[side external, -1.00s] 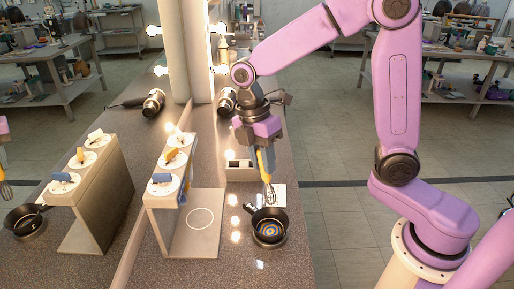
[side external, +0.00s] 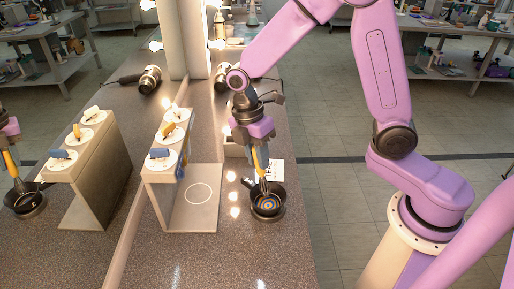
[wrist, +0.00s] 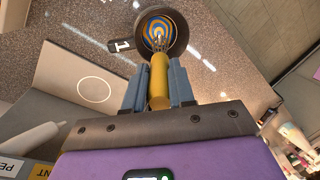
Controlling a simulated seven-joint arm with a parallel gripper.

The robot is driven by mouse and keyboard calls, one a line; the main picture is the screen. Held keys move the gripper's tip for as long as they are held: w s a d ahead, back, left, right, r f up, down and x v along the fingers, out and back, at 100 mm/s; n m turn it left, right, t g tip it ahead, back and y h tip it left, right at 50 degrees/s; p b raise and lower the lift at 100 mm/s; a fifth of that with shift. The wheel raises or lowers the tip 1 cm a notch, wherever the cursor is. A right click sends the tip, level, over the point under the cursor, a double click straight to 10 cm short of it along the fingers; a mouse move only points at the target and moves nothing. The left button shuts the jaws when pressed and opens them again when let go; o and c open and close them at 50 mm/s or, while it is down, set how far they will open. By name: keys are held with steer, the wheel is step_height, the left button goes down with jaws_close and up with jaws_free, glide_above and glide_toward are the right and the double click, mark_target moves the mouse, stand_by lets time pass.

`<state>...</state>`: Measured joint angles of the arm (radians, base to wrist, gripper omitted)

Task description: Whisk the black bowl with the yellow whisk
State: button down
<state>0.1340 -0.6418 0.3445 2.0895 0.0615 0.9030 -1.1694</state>
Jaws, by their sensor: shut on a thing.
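My gripper (side external: 256,158) is shut on the yellow handle of the whisk (side external: 264,170), which points down. In the wrist view the yellow whisk (wrist: 159,82) sits between the two blue-grey fingers of my gripper (wrist: 160,88). The black bowl (side external: 268,209) stands on the counter below, with blue and orange rings inside. It also shows in the wrist view (wrist: 183,36), with a tag marked 1 on its handle. The whisk's wire end is over or inside the bowl; I cannot tell whether it touches the bottom.
A beige stand (side external: 168,155) with round white pads holding coloured pieces is left of the bowl, with a white ring on its base. A mirror on the left repeats the scene. A white card (side external: 276,170) lies behind the bowl. The counter in front is clear.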

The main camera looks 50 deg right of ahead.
mark_target(262, 174)
steer(key=shift+x, duration=1.85)
